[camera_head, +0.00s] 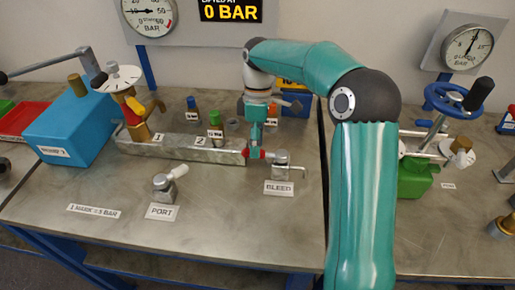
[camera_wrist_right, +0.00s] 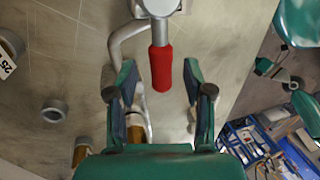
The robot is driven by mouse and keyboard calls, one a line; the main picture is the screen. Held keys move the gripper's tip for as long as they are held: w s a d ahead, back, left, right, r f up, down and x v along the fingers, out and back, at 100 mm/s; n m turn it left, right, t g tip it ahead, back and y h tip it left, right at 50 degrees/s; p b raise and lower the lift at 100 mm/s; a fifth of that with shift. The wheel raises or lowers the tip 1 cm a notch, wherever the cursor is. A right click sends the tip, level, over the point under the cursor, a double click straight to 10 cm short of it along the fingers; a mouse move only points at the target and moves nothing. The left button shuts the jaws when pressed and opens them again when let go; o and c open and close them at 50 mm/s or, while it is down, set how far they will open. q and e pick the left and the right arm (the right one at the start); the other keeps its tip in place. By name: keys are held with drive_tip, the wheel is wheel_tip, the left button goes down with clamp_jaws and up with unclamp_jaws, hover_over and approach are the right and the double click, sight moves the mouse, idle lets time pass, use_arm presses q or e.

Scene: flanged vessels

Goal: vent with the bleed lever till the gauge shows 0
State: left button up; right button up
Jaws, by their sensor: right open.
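The bleed valve (camera_head: 281,168) stands on the bench behind its BLEED label (camera_head: 279,188). Its lever's red grip (camera_wrist_right: 161,68) points toward my right gripper (camera_wrist_right: 158,75) in the wrist view. That gripper is open, with one finger on each side of the red grip and gaps to both. In the head view my right gripper (camera_head: 255,149) reaches down just left of the valve, partly hiding the lever. A round gauge (camera_head: 149,14) is cut off at the top left; its needle points left, near the 10 mark.
The port fitting (camera_head: 164,187) is nearer the front. A second gauge (camera_head: 467,47) and a blue handwheel (camera_head: 458,98) are at right.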

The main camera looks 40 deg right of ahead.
drive_tip(key=shift+s+a+f, duration=0.1)
drive_tip(key=shift+s+f, duration=0.05)
drive_tip(key=shift+f, duration=0.55)
